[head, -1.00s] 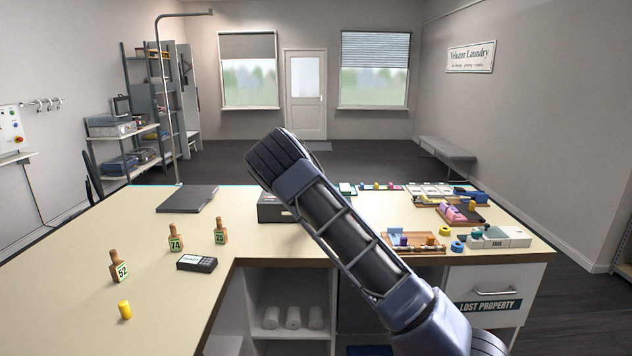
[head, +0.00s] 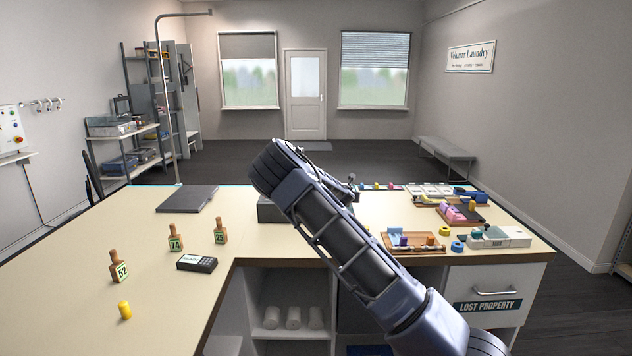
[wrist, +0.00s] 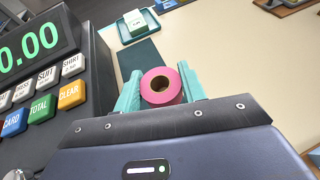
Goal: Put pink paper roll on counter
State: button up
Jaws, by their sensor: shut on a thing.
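In the wrist view, the pink paper roll (wrist: 161,87) is held between the two teal fingers of my gripper (wrist: 160,88). Its round end with the brown core hole faces the camera. The cream counter (wrist: 215,50) lies beyond the roll; whether the roll touches it I cannot tell. In the head view, the counter (head: 130,230) runs across the room, and my arm reaches over its middle. My gripper and the roll are hidden behind the arm there.
A cash register with coloured keys (wrist: 40,85) stands close at left in the wrist view. A dark mat (wrist: 140,58) and a teal tray (wrist: 137,25) lie beyond the roll. In the head view, numbered tags (head: 175,238) and a card reader (head: 197,262) stand on the left counter.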

jog(key=d+n+y, duration=0.1)
jog(key=d, duration=0.2)
jog(key=s+d+y, duration=0.1)
jog(key=d, duration=0.3)
jog(key=d+f+n+y, duration=0.1)
jog(key=d, duration=0.3)
jog(key=shift+s+d+f+n+t, duration=0.1)
jog(key=shift+s+d+n+t, duration=0.1)
jog(key=shift+n+t, duration=0.1)
jog(key=shift+s+d+n+y, duration=0.1)
jog(key=shift+d+n+y, duration=0.2)
jog(key=shift+y, duration=0.1)
